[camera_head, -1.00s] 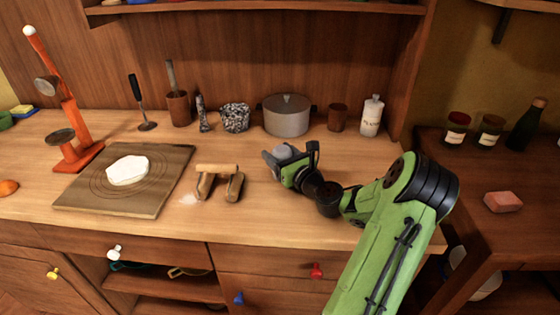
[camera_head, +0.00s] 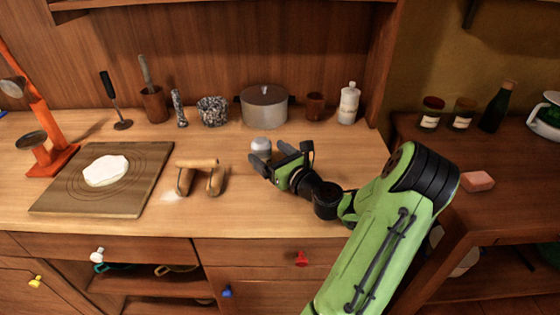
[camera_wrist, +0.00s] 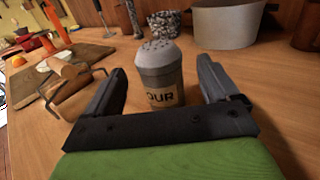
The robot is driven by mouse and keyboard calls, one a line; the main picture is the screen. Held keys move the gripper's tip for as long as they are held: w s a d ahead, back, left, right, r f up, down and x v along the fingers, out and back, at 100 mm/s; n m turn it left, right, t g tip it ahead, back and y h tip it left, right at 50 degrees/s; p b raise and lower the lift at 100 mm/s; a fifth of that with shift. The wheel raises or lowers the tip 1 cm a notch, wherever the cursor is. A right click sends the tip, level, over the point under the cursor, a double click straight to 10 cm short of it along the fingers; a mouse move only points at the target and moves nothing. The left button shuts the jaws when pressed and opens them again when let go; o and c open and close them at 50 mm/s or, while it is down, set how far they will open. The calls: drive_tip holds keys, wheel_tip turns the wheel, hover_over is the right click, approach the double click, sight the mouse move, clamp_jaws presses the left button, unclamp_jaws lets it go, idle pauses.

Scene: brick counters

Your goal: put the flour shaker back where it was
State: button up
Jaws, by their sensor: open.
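The flour shaker (camera_wrist: 162,80) stands upright on the counter, grey with a perforated domed top and a tan label showing "OUR". In the head view the shaker (camera_head: 262,146) is partly hidden behind my gripper, in front of the pot. My gripper (camera_head: 268,163) is low over the counter and open. In the wrist view the jaws of my gripper (camera_wrist: 168,88) are spread on either side of the shaker, with gaps to both fingers. The shaker's base is hidden behind the gripper's palm.
Behind stand a lidded pot (camera_head: 264,106), a brown cup (camera_head: 314,106), a white bottle (camera_head: 348,103) and a speckled bowl (camera_head: 213,111). A rolling pin on a stand (camera_head: 198,175) and a board with dough (camera_head: 150,180) lie left.

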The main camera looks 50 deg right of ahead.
drive_tip(key=v, duration=0.7)
drive_tip(key=shift+r, duration=0.1)
drive_tip(key=shift+w, duration=0.1)
